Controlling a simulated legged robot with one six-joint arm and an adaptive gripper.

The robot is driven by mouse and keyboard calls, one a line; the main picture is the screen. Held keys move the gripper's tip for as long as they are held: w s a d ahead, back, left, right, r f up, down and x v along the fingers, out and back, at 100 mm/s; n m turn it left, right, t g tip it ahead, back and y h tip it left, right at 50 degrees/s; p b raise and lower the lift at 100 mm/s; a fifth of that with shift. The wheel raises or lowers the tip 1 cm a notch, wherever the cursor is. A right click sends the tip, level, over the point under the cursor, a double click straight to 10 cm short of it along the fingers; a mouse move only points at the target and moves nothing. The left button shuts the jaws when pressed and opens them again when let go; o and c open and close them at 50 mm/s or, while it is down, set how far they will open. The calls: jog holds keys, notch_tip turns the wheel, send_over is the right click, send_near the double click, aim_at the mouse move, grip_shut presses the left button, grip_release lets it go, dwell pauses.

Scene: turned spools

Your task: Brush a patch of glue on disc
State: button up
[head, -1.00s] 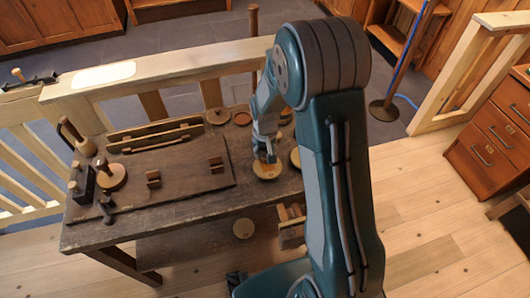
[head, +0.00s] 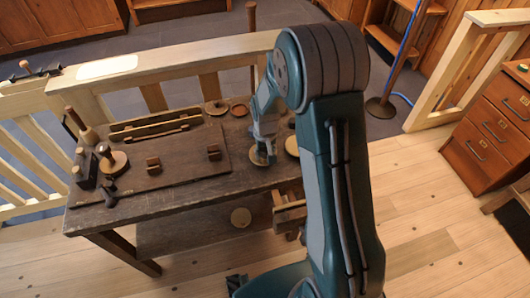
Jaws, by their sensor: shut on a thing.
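My gripper (head: 266,157) is at the right part of the workbench (head: 190,198), pointing down over a small round wooden disc (head: 257,156). The gripper and wrist cover part of this disc. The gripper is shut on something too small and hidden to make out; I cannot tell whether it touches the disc. Another pale disc (head: 292,146) lies just to the right, partly behind my arm. No glue patch can be told apart at this size.
A dark board (head: 190,168) with two small brown blocks lies left on the bench. A knobbed wooden piece (head: 112,158), a mallet-like tool (head: 78,121) and a long wooden tray (head: 155,127) are there too. A reddish round dish (head: 239,110) sits at the back. An open drawer (head: 290,214) juts out in front.

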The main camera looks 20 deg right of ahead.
jog(key=shift+s+r, duration=0.25)
notch_tip(320, 180, up, 2)
jog(key=shift+w+r, duration=0.15)
jog(key=shift+r, duration=2.6)
